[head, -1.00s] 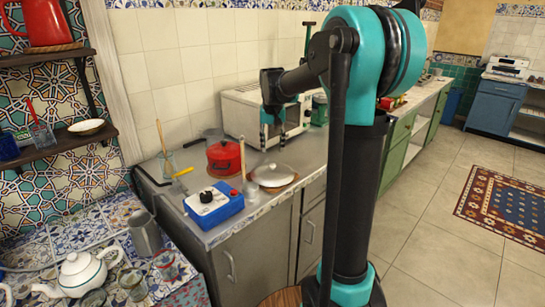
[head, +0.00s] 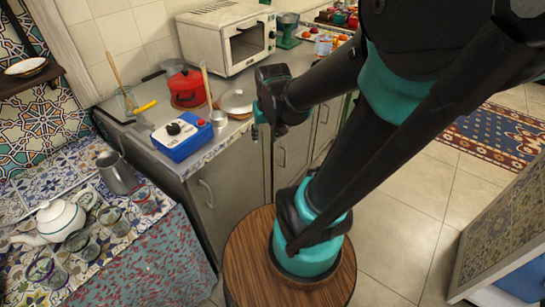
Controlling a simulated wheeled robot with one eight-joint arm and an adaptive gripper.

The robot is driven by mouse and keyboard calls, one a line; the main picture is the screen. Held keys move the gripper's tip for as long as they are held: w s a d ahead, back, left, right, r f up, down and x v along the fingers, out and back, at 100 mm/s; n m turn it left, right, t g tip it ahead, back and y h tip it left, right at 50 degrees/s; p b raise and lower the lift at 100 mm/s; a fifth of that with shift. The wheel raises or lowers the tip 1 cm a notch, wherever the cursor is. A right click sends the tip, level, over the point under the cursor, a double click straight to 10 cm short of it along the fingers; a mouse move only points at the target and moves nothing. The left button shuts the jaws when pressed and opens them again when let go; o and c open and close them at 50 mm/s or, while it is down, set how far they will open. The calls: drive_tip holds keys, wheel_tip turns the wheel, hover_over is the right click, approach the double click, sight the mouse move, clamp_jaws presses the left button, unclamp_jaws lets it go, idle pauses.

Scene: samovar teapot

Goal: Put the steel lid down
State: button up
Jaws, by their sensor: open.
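The steel lid (head: 238,101) with its small knob lies on the grey counter, to the right of the red pot (head: 187,90). A brown round edge shows under or beside the lid. My gripper (head: 266,123) points down in front of the counter's edge, just right of the lid in the picture. It is open and appears empty, and it looks apart from the lid. Part of the lid's right side is close to or behind the gripper.
A blue box with a black knob (head: 182,136), a small metal cup (head: 218,118) and an upright wooden stick (head: 207,87) crowd the counter. A white toaster oven (head: 225,40) stands behind. A white teapot (head: 57,221) and glasses stand on the tiled table.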

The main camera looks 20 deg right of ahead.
drive_tip(key=s+f, duration=0.4)
drive_tip(key=s, duration=0.2)
drive_tip(key=shift+s+d+f, duration=0.25)
drive_tip(key=shift+s+f, duration=0.05)
drive_tip(key=shift+f, duration=0.05)
drive_tip(key=shift+c, duration=0.5)
